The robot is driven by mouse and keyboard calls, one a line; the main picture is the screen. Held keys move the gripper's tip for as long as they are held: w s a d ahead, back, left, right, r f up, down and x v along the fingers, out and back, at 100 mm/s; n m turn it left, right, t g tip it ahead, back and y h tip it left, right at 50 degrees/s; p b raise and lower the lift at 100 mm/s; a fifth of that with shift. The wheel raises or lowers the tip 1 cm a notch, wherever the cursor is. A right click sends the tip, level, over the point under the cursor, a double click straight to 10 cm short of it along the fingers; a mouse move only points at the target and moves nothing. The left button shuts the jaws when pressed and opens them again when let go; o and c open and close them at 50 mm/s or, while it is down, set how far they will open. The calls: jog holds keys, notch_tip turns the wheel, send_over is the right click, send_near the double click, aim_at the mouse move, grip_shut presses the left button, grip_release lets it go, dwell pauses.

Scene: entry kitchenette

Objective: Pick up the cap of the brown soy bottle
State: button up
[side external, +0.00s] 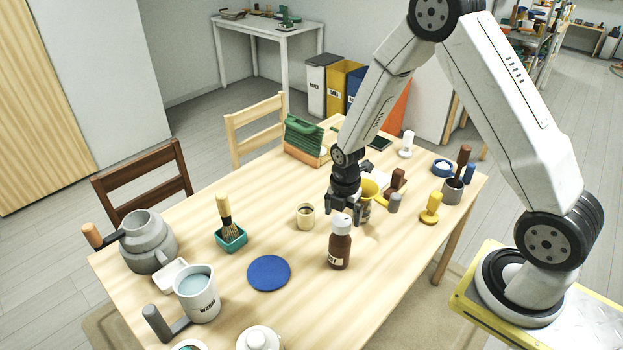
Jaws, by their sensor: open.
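The brown soy bottle (339,251) stands upright on the wooden table, near the table's middle. Its white cap (341,223) sits on top of it. My gripper (345,217) points down from the arm, just above and behind the bottle in the side external view. Its fingers are apart and nothing shows between them. One finger seems close to the cap, but I cannot tell whether it touches.
A small beige cup (305,216) stands left of the bottle, and a blue disc (269,273) lies front left. A white mug (197,294) and grey pot (148,242) are far left.

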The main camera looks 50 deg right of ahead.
jog(key=shift+f, duration=1.05)
jog(key=shift+c, duration=0.2)
jog(key=c, duration=1.1)
